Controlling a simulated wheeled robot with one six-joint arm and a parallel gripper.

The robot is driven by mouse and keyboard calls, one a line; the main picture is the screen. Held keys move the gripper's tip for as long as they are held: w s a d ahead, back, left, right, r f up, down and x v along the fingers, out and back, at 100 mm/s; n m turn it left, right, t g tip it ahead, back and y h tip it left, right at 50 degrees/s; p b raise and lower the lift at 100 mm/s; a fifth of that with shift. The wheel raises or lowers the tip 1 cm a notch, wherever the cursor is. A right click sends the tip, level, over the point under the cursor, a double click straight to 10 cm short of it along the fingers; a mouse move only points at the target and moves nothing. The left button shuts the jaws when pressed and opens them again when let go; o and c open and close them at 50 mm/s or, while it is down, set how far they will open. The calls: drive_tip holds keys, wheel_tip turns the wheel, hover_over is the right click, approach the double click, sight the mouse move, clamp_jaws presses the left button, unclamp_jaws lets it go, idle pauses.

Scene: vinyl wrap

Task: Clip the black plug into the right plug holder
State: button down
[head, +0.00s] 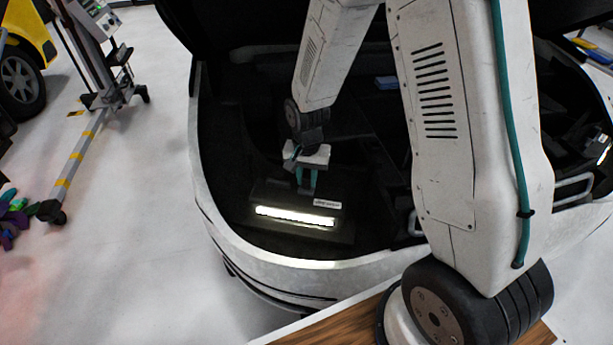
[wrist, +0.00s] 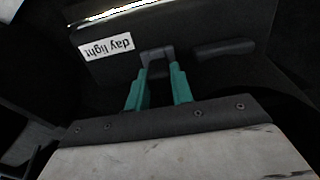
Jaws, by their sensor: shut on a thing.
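My gripper (head: 306,187) points down inside the dark car bay in the head view. In the wrist view its two teal fingers (wrist: 159,70) are shut on a small dark piece, which I take to be the black plug (wrist: 157,56). The plug sits between the fingertips, right at a dark panel with a "day light" label (wrist: 106,46). I cannot tell whether it touches the panel. A dark grey elongated piece (wrist: 223,48) lies on the panel to the right of the fingers. I cannot make out the right plug holder for certain.
A bright light strip (head: 295,216) lies along the panel near the bay's white front rim (head: 270,267). The bay walls are dark and close. A small blue item (head: 386,82) lies farther back. A wooden surface (head: 345,322) is at the bottom of the head view.

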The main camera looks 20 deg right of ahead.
sight(306, 176)
drive_tip(key=shift+r, duration=0.7)
idle(0.4)
drive_tip(key=shift+r, duration=3.45)
